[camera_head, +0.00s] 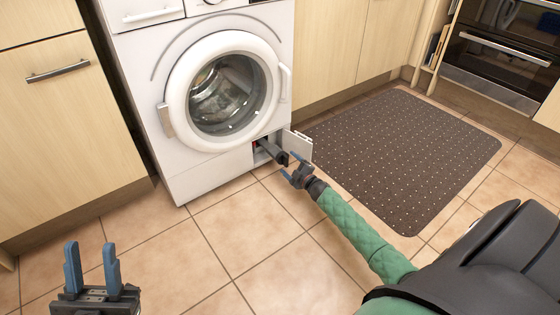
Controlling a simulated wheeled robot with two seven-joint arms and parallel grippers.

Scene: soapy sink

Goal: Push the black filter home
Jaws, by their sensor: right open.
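The black filter (271,150) sticks partway out of the small opening at the lower right front of the white washing machine (218,167). The small white flap (299,146) beside the opening stands open. My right gripper (294,163) is open just in front of the filter's outer end; I cannot tell whether they touch. My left gripper (91,265) is open and empty above the floor at the lower left, well away from the machine.
A dark dotted mat (405,155) lies on the tiled floor at the right. Wooden cabinets (65,120) flank the machine, and an oven (500,55) stands at the upper right. The tiles (215,245) in front of the machine are clear.

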